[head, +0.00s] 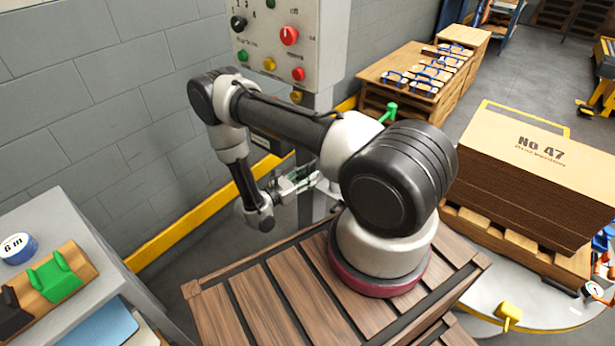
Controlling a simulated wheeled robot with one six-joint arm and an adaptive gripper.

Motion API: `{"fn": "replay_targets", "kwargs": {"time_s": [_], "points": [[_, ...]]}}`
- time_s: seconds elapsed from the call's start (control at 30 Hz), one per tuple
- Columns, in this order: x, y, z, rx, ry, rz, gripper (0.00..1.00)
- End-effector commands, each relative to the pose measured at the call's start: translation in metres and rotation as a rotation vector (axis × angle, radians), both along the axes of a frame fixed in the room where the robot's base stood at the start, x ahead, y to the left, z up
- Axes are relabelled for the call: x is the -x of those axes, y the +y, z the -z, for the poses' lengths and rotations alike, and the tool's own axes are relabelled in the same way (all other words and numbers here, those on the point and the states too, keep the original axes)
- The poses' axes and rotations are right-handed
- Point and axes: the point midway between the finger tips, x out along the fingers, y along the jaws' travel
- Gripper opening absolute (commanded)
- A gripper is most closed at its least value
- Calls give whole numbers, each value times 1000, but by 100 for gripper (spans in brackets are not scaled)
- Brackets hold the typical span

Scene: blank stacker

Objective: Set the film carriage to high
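No part is clearly labelled as the film carriage, and my arm hides much of the area beside the post. A grey control panel (270,45) on a post carries a black rotary knob (238,23) with numerals around it, a red rotary knob (289,36), and several coloured buttons or lamps. A green handle-like part (391,112) shows just behind my arm. My gripper (304,181) is low in front of the post, below the panel and apart from its knobs. Its fingers are small and partly hidden; I cannot tell whether they are open or shut.
A stack of brown sheets marked No 47 (530,150) stands on a pallet over a round pale platform (540,310) at right. A wooden bench (385,70) with several blue-banded pieces is behind. A grey table (30,215) holds tape and blocks at left. A yellow rail (160,245) runs along the wall.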

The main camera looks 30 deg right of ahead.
Motion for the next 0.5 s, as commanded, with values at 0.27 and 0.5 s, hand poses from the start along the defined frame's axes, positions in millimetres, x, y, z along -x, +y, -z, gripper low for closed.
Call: {"fn": "replay_targets", "kwargs": {"time_s": [0.27, 0.5], "points": [[0, 0, 0, 0, 0, 0, 8], [0, 0, 0, 0, 0, 0, 0]]}}
